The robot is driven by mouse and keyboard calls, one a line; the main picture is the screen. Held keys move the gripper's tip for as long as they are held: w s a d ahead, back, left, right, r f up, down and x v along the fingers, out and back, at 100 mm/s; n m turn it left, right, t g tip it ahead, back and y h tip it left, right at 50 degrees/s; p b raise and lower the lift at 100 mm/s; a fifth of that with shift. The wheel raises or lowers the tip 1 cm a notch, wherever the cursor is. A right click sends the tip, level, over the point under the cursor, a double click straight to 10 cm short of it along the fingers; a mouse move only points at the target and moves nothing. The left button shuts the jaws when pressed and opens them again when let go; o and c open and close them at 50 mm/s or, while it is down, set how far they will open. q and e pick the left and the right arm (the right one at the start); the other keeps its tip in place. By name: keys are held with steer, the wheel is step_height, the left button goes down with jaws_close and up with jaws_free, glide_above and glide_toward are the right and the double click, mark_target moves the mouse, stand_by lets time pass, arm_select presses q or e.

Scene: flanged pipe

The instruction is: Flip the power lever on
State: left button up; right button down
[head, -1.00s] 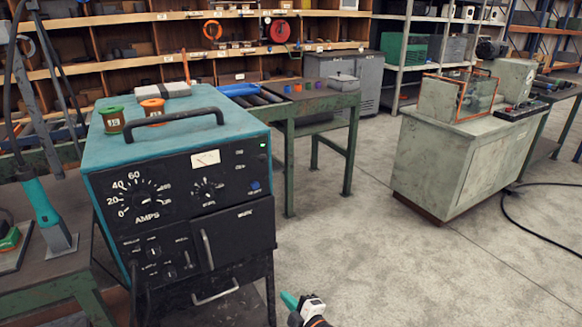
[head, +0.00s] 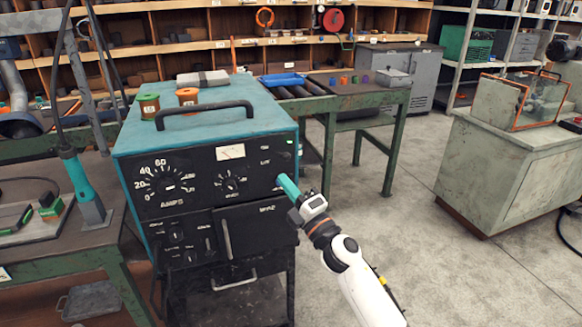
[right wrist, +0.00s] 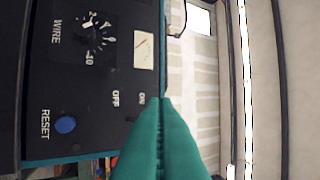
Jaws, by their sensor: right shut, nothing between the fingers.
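The teal-topped power unit (head: 205,119) stands at left centre in the head view, its black front panel facing me. A green lamp (head: 289,141) is lit at the panel's upper right. My right gripper (head: 287,186), with teal fingers, is shut and empty at the panel's right edge, below the lamp. In the right wrist view its fingers (right wrist: 160,140) are close to the panel's ON and OFF labels. I cannot make out the power lever clearly; the fingers may hide it. A blue RESET button (right wrist: 65,124) shows beside them. My left gripper is out of view.
A green-legged table (head: 387,117) stands behind right, a grey cabinet (head: 500,170) farther right. Clear floor lies between.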

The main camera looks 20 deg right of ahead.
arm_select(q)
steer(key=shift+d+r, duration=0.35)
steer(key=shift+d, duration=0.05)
arm_select(e)
steer(key=shift+w+d+r, duration=0.25)
steer(key=shift+w+d, duration=0.05)
steer(key=shift+w, duration=0.25)
steer(key=shift+w+d+r, duration=0.2)
steer(key=shift+w+d, duration=0.05)
steer(key=shift+w, duration=0.35)
steer(key=shift+w+d+r, duration=0.25)
steer(key=shift+w+d, duration=0.05)
steer(key=shift+w, duration=0.25)
arm_select(q)
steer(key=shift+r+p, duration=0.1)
steer(key=shift+p, duration=0.2)
